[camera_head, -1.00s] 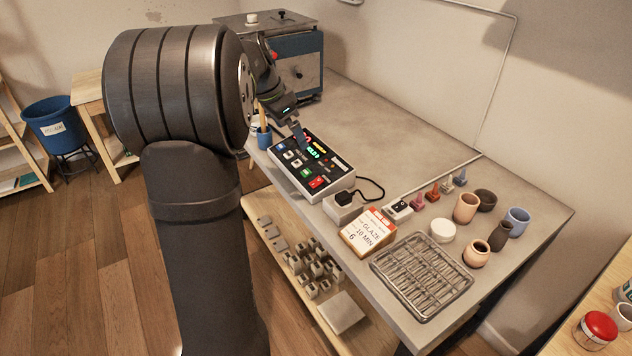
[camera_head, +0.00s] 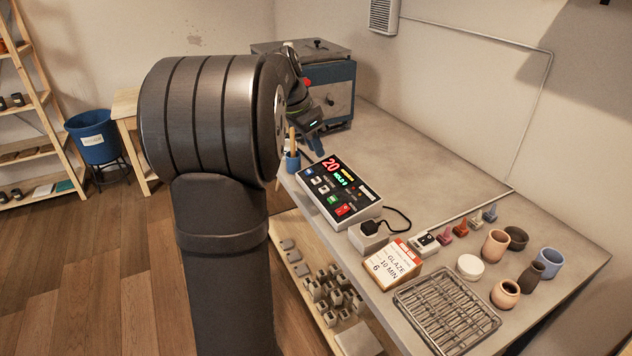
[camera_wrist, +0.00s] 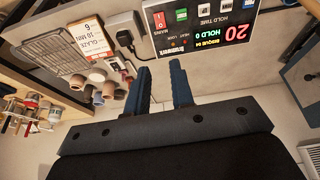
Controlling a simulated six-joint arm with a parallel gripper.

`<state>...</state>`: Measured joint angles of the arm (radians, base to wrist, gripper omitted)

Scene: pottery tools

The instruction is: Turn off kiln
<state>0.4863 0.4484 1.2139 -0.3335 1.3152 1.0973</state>
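The kiln (camera_head: 335,92) is a blue box with a grey lid at the back of the bench; part of it shows at the right edge of the wrist view (camera_wrist: 303,78). The white-edged control box (camera_head: 362,208) lies in front of it, with a black face. In the wrist view its display (camera_wrist: 236,32) reads red "20" and green "HOLD 0". A green button (camera_wrist: 182,14) and a red switch (camera_wrist: 160,19) marked "MAINS" sit on it. My gripper (camera_wrist: 160,68) is open and empty, above the bench near the box's display end, apart from it.
A black plug (camera_head: 369,229) sits in a socket box beside the control box. A blue tool cup (camera_head: 292,160) is left.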

